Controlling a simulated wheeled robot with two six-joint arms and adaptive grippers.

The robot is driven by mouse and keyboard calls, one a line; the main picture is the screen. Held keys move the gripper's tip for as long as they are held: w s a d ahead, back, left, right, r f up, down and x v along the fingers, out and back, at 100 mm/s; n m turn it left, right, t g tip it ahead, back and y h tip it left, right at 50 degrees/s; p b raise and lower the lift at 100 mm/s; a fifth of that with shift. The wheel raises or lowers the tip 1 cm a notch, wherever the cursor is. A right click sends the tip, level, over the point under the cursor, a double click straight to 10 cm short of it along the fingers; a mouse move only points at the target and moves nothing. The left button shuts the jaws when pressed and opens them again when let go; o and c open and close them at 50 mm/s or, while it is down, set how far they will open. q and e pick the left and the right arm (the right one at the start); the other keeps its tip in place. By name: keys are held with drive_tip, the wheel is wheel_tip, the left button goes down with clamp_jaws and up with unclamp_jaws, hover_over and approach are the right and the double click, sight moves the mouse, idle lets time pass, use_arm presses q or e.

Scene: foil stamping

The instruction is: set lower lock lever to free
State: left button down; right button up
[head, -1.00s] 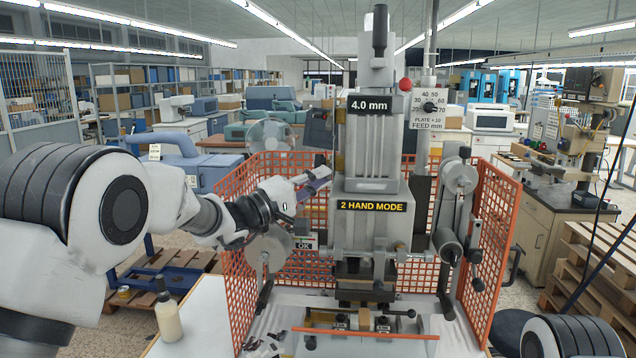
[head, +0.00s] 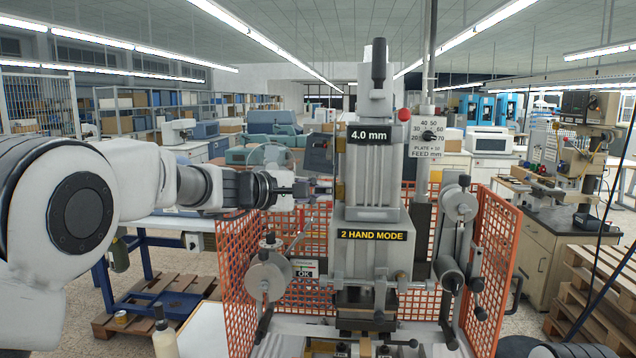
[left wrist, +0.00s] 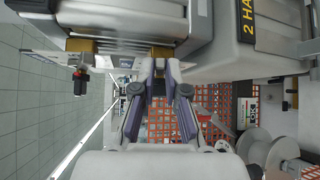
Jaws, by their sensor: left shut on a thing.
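The grey stamping press (head: 372,215) stands in the middle of the head view. My left gripper (head: 322,190) reaches level to the press's left side, at a lower brass block (head: 340,191). In the left wrist view, my left gripper (left wrist: 160,66) has its fingers together in front of the same brass block (left wrist: 163,51). It is shut on the lower lock lever, which is mostly hidden between the fingertips; its exact angle cannot be told. Another brass block (left wrist: 80,45) with a dark, red-marked knob (left wrist: 80,82) sits higher on the press. My right gripper is out of view.
An orange mesh guard (head: 497,265) surrounds the press at the sides and back. A foil reel (head: 268,275) stands below my left gripper, beside a small OK display (head: 305,270). A bottle (head: 164,335) stands at the front left.

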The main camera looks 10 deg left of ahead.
use_arm(q)
drive_tip(key=shift+r, duration=0.1)
idle(0.4)
drive_tip(key=c, duration=1.3)
unclamp_jaws()
drive_tip(key=shift+c, duration=0.2)
drive_tip(key=shift+o, duration=0.7)
drive_tip(key=shift+w+d, duration=0.1)
drive_tip(key=v, duration=1.2)
